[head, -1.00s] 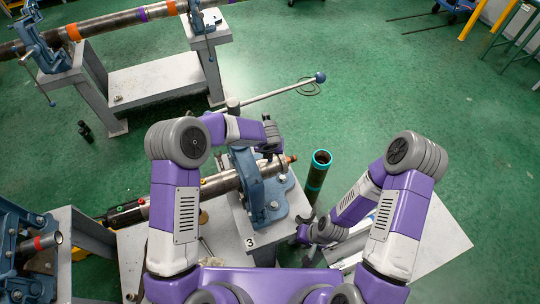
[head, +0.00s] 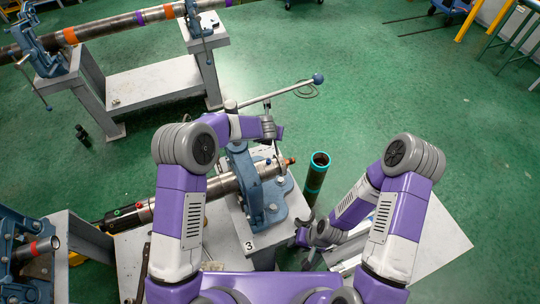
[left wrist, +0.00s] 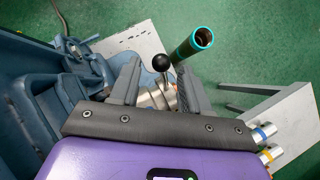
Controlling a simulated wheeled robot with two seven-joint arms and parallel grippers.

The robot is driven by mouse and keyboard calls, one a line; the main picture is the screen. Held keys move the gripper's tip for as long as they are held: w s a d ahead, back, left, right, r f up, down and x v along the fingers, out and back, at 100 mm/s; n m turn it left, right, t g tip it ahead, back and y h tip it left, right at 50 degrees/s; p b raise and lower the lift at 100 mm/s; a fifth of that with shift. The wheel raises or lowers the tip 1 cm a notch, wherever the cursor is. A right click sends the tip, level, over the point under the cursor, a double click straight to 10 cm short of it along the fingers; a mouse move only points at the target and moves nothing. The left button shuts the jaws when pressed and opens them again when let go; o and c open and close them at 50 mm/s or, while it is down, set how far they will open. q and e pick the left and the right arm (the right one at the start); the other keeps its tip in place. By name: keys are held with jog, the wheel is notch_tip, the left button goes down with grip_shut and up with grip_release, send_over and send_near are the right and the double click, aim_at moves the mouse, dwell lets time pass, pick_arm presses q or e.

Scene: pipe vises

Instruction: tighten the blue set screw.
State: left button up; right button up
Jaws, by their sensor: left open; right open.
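My left gripper (head: 280,138) is over the vise, near that end. In the left wrist view its fingers (left wrist: 157,88) are open, with a black ball on a thin stem (left wrist: 161,63) between them and silver metal beneath. Whether they touch it I cannot tell. My right gripper (head: 303,236) is open and empty, low beside the stand.
A dark upright tube with a teal rim (head: 317,178) stands right of the vise. A long ball-ended bar (head: 285,90) reaches behind my left gripper. Small green and red pieces show near the pipe's left part. A grey table (head: 430,240) stands right; open green floor lies behind.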

aim_at(269, 160)
pick_arm(q)
jog(key=w+d+f+m+t+h+b, duration=0.1)
jog(key=w+d+f+m+h, duration=0.15)
jog(key=w+d+m, duration=0.2)
jog(key=s+m+g+y+b, duration=0.1)
jog(key=s+m+g, duration=0.1)
jog(key=m, duration=0.1)
jog(key=s+f+m+g+y+b, duration=0.1)
jog(key=s+m+g, duration=0.1)
jog(key=s+m, duration=0.1)
jog(key=s+f+m+g+y+b, duration=0.1)
jog(key=s+m+g, duration=0.1)
jog(key=m, duration=0.3)
jog(key=shift+s+d+f+g+y, duration=0.15)
jog(key=shift+d+f+g+y, duration=0.1)
jog(key=shift+d+g+y, duration=0.15)
jog(key=s+a+r+y, duration=0.3)
jog(key=r+y, duration=0.1)
jog(key=y, duration=0.1)
jog(key=shift+m+g, duration=0.4)
jog(key=shift+m, duration=0.05)
jog(key=x, duration=0.7)
jog(key=shift+d+f, duration=0.15)
jog(key=shift+f, duration=0.2)
jog(key=shift+c, duration=0.4)
grip_shut()
